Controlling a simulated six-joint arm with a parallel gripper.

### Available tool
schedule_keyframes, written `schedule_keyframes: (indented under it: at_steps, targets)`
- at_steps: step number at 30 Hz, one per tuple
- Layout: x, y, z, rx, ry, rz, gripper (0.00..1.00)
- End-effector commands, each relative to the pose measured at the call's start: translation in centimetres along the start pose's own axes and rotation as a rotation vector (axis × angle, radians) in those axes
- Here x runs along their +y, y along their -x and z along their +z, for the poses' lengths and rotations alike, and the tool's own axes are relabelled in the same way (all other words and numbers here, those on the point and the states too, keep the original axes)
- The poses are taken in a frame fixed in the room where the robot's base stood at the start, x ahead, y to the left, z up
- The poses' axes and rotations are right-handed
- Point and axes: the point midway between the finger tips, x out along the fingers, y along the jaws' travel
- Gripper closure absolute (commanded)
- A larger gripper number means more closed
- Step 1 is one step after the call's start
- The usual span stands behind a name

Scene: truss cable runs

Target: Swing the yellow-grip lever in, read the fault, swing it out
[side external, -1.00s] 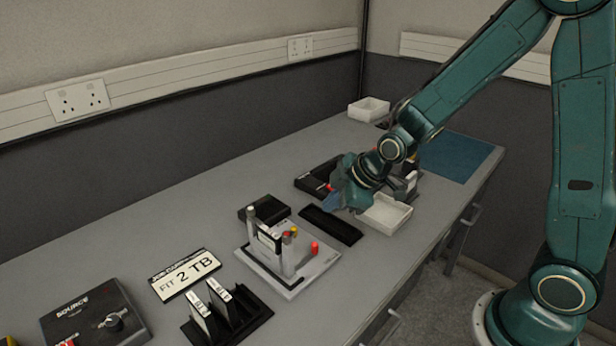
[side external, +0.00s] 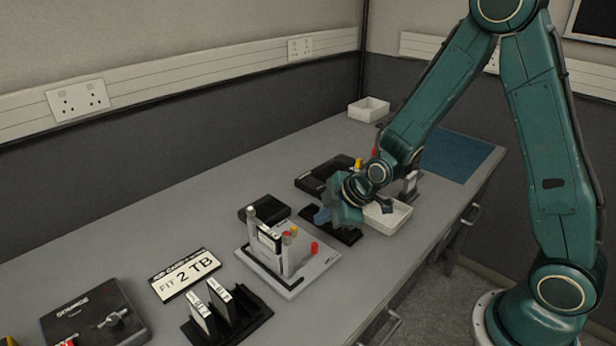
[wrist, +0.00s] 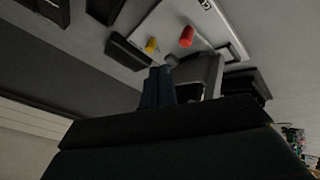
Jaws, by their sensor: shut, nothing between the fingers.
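A pale fixture plate (side external: 315,268) carries grey posts, a yellow grip (side external: 294,230) and a red grip (side external: 314,248). In the wrist view a yellow grip (wrist: 151,45) and a red grip (wrist: 186,37) stand out from a white plate (wrist: 160,22). My gripper (side external: 322,216) is over the black tray to the right of the fixture, apart from its grips in the side view. In the wrist view its blue fingers (wrist: 158,86) are together, with nothing seen between them, and appear just below the yellow grip. I cannot read any fault.
A card reading "FIT 2 TB" (side external: 184,274), a black rack with upright cards (side external: 240,315) and a source box (side external: 95,315) lie to the left. A black block (side external: 264,210) stands behind the fixture. A white tray (side external: 388,218) is right of my gripper.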

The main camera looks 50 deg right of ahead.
Motion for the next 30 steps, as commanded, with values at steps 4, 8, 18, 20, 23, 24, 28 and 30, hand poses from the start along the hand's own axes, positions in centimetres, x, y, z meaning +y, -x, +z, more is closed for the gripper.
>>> schedule_keyframes:
  at_steps: [4, 8, 18, 20, 23, 24, 28, 30]
  targets:
    - [0.0, -0.4, 0.0, 0.0, 0.0, -0.001, 1.0]
    - [0.0, -1.2, 0.0, -0.001, 0.0, -0.002, 1.0]
    - [0.0, -4.4, 0.0, -0.001, 0.001, -0.002, 1.0]
    - [-0.1, -5.0, 0.0, -0.001, 0.001, -0.002, 1.0]
    - [-0.1, -6.2, 0.0, -0.001, 0.001, -0.002, 1.0]
    - [-0.1, -6.6, 0.0, -0.002, 0.001, -0.003, 1.0]
    - [-0.1, -7.9, 0.0, -0.001, 0.0, -0.001, 1.0]
    - [0.0, -8.5, 0.0, -0.001, 0.0, -0.001, 1.0]
